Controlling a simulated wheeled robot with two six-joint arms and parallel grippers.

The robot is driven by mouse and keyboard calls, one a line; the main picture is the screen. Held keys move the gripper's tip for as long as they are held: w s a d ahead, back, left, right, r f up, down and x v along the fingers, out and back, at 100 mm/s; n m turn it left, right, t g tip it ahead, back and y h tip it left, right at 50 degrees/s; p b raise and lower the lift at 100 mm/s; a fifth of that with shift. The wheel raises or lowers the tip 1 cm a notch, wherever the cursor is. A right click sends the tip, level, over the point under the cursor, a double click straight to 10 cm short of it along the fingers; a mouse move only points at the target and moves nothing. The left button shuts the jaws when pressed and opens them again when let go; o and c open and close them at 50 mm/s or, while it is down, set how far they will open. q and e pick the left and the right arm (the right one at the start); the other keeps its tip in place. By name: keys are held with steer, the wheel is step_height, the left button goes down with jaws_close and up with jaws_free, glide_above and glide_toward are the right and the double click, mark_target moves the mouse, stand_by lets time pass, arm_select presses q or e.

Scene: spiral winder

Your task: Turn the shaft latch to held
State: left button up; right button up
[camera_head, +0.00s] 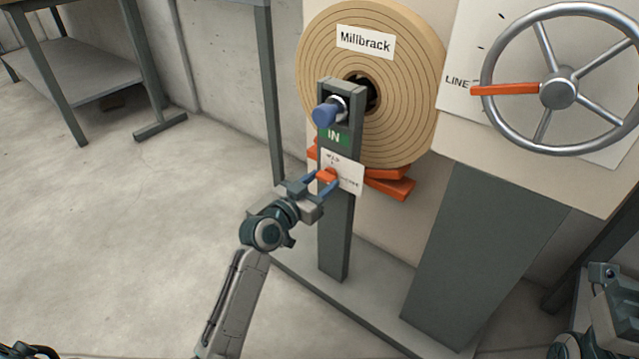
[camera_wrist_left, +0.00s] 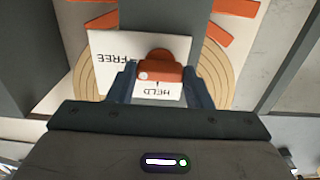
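The shaft latch is a small orange knob (camera_head: 326,174) on a white plate (camera_head: 350,180) on the grey post, below the green IN sign. In the left wrist view the latch (camera_wrist_left: 160,66) shows upside down, with FREE and HELD printed on its plate (camera_wrist_left: 113,75); HELD is just below the latch there. My left gripper (camera_head: 322,180) is at the latch, with one blue finger on each side of it. In the wrist view the fingers (camera_wrist_left: 160,80) lie very close to its edges; whether they press on it is unclear. My right gripper's fingers are out of view.
The Millbrack roll (camera_head: 368,85) sits behind the post (camera_head: 337,235), with a blue-ended shaft (camera_head: 327,112) at its centre. A large handwheel (camera_head: 558,93) is at the right. Orange bars (camera_head: 390,183) lie below the roll. Floor at the left is clear up to a table (camera_head: 85,70).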

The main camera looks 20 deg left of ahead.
arm_select(q)
steer(key=shift+c, duration=0.8)
